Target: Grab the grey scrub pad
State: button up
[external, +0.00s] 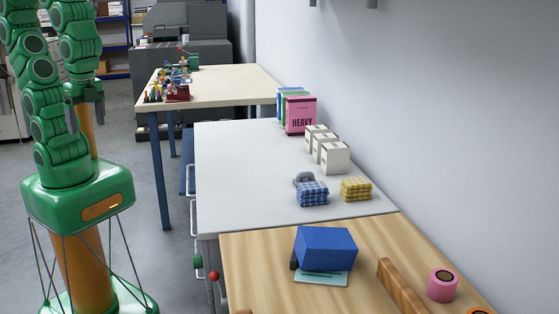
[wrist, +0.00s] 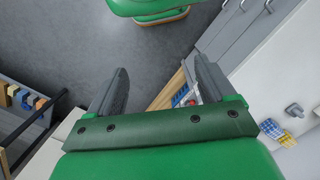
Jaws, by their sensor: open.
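A small grey item (external: 303,177), likely the grey scrub pad, sits on the white table (external: 235,165), just behind a folded blue checked cloth (external: 313,194) that partly hides it. It also shows as a grey lump (wrist: 293,109) at the right edge of the wrist view, beside the blue checked cloth (wrist: 270,128). My gripper (wrist: 160,68) is open and empty, its two grey fingers spread above the floor. In the external view my gripper (external: 86,110) is at the left, well away from the white table.
A folded yellow checked cloth (external: 356,189) lies right of the blue one. White boxes (external: 334,157) and a pink pack (external: 300,114) stand along the wall. A wooden table (external: 250,270) in front holds a blue block (external: 326,248). The white table's left half is clear.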

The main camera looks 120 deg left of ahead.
jog(key=w+a+f+m+t+y, duration=0.1)
jog(key=w+a+f+m, duration=0.1)
jog(key=w+a, duration=0.4)
jog(key=w+a+f+m+t+y, duration=0.1)
jog(key=w+a+f, duration=0.2)
jog(key=w, duration=0.5)
jog(key=m+t+y, duration=0.5)
jog(key=m+y, duration=0.2)
jog(key=m, duration=0.6)
send_near(305, 180)
jog(key=m+t, duration=0.1)
jog(key=m, duration=0.2)
jog(key=s+a+f+m+t, duration=0.1)
jog(key=m, duration=0.2)
jog(key=a+f+m+t, duration=0.1)
jog(key=m, duration=0.2)
jog(key=shift+s+y, duration=0.3)
jog(key=shift+y, duration=0.1)
jog(key=shift+w+a+f+m+t, duration=0.25)
jog(key=shift+f+m+t, duration=0.2)
jog(key=shift+m, duration=0.35)
jog(key=shift+x, duration=3.3)
jog(key=shift+w+a+f, duration=0.1)
jog(key=shift+w+a, duration=0.2)
jog(key=shift+a, duration=0.15)
